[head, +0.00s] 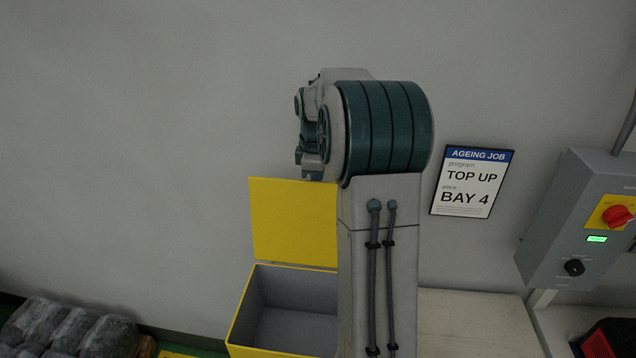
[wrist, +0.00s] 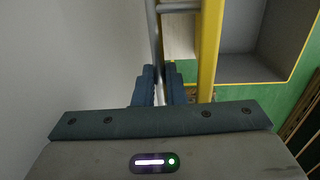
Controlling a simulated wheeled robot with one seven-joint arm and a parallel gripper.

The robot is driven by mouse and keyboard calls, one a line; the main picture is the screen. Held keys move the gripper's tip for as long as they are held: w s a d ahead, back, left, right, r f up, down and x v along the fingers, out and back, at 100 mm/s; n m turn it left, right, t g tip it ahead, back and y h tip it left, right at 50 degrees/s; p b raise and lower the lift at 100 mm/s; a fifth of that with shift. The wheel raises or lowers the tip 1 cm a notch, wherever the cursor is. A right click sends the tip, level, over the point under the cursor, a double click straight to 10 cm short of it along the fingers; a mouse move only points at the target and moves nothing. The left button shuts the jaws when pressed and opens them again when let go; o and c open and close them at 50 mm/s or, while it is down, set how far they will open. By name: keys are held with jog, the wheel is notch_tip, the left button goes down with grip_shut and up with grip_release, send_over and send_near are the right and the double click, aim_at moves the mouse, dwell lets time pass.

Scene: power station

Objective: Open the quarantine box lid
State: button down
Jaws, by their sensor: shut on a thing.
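The quarantine box (head: 240,312) is yellow outside and grey inside, and its interior is in open view in the head view. Its yellow lid (head: 290,220) stands raised, roughly upright, at the back of the box. In the wrist view the lid (wrist: 208,50) shows edge-on, with a grey bar handle (wrist: 156,30) along its outer side. My gripper (wrist: 161,78) is shut on this handle, with one dark finger on each side of the bar. In the head view my arm hides the fingers and the right part of the box.
A grey wall stands close behind the lid. A control panel (head: 580,220) with a red knob is at the right, past a wall sign (head: 472,181). Dark wrapped bundles (head: 70,328) lie at the lower left. A pale surface (head: 475,320) is right of my arm.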

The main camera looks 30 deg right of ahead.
jog(key=c, duration=1.5)
grip_release()
jog(key=shift+w+a, duration=0.2)
jog(key=shift+a, duration=0.1)
jog(key=shift+s+d+r, duration=0.1)
jog(key=shift+d, duration=0.1)
notch_tip(320, 180, up, 14)
jog(key=b, duration=0.1)
jog(key=shift+s+a, duration=0.3)
jog(key=shift+a, duration=0.05)
jog(key=shift+c, duration=0.2)
